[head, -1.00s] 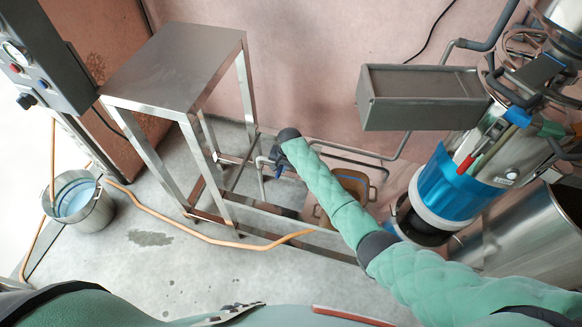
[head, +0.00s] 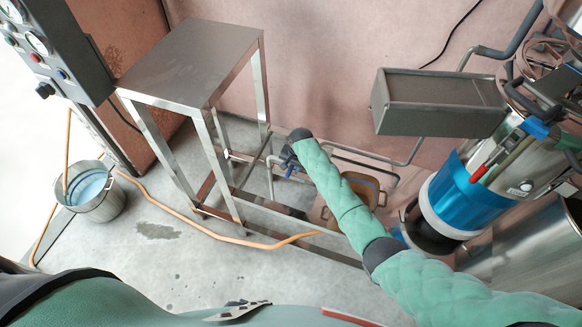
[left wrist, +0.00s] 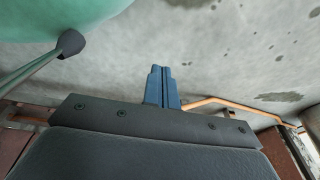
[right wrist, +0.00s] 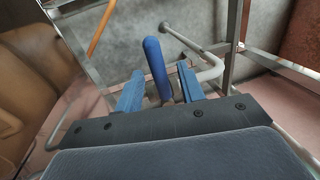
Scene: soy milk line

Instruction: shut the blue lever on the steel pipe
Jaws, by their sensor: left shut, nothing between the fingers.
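The blue lever (right wrist: 155,62) is a rounded blue handle in the right wrist view, standing out from a grey steel pipe (right wrist: 207,72). My right gripper (right wrist: 159,72) is open, with one blue finger on each side of the lever. A gap shows on both sides, so I see no grip on it. In the head view my right gripper (head: 290,163) is small and dark beside the bent pipe (head: 270,172), and the lever cannot be told apart from the blue fingers there. My left gripper (left wrist: 161,68) is shut and empty above the floor.
A steel table frame (head: 205,150) stands left of the pipe. An orange hose (head: 215,239) crosses the floor from a bucket (head: 97,205). A tan container (head: 365,190) sits right of the pipe, near a blue-banded machine (head: 470,200).

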